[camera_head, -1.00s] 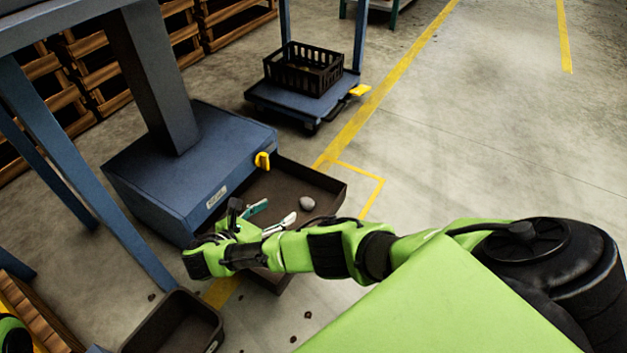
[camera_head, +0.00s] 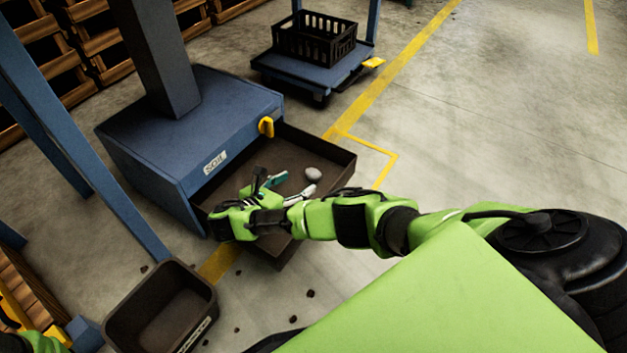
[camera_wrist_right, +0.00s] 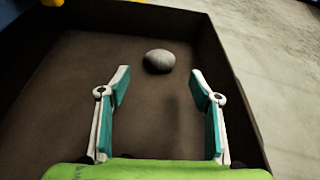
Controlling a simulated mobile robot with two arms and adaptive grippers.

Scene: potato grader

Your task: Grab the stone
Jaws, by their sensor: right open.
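The stone (camera_head: 313,174) is a small, rounded grey lump lying in the open brown drawer (camera_head: 335,165) of the blue box. In the right wrist view the stone (camera_wrist_right: 159,61) lies on the drawer floor, beyond the fingertips and roughly midway between their lines. My right gripper (camera_head: 291,188) is over the drawer, with its teal-padded fingers apart and nothing between them. It also shows in the right wrist view (camera_wrist_right: 160,82). The fingers appear apart from the stone. Part of my left arm (camera_head: 40,343) shows at the lower left corner; its fingers cannot be made out.
A dark empty bin (camera_head: 165,310) stands at the lower left. A black crate (camera_head: 312,38) sits on a blue cart behind. Small clods dot the floor; the right floor is clear.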

